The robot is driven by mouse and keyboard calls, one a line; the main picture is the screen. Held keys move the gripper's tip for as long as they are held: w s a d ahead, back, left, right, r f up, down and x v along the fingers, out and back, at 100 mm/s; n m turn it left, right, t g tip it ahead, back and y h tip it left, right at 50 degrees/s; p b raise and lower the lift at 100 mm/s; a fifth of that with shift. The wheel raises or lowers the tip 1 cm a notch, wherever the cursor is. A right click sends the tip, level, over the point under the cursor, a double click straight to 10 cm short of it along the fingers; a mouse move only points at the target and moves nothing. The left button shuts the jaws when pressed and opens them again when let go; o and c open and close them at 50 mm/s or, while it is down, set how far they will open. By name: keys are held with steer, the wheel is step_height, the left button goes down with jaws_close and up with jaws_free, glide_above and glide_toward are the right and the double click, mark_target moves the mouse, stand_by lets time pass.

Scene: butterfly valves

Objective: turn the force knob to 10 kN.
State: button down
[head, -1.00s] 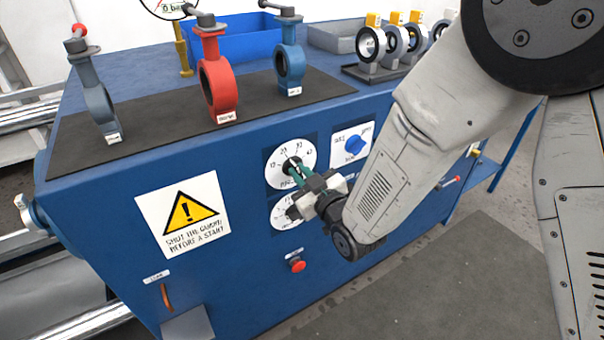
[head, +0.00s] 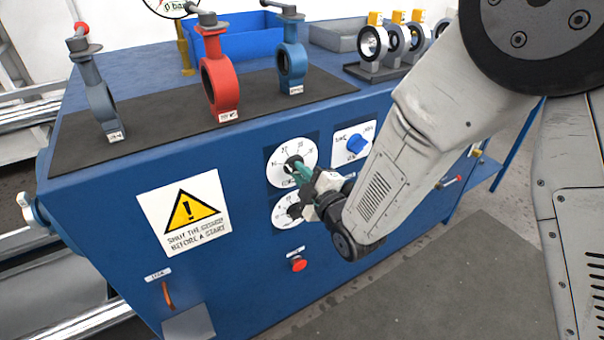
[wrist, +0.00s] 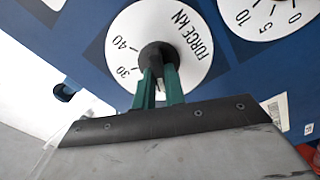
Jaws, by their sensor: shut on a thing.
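The force knob (wrist: 157,58) is a dark round knob at the centre of a white dial marked "FORCE kN" (wrist: 195,65). The numbers 30 and 40 show on the dial in the wrist view; its lower part is hidden behind my gripper. My gripper (wrist: 158,75) has green fingers shut on the knob. In the head view the force dial (head: 281,157) is the upper of two white dials on the blue front panel, and my gripper (head: 297,170) reaches it from the lower right. I cannot make out the knob's pointer.
A second white dial (head: 279,216) sits just below. A blue switch (head: 356,143) on a white plate is close on the right. A red button (head: 298,264) lies below. Butterfly valves (head: 217,85) stand on the bench top, clear of my arm.

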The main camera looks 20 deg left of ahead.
steer(key=shift+s+f+n, duration=0.15)
steer(key=shift+n, duration=0.25)
steer(key=c, duration=1.5)
jaws_free()
steer(key=shift+o, duration=0.2)
steer(key=v, duration=0.7)
steer(key=shift+s+d, duration=0.25)
steer(key=shift+d, duration=0.05)
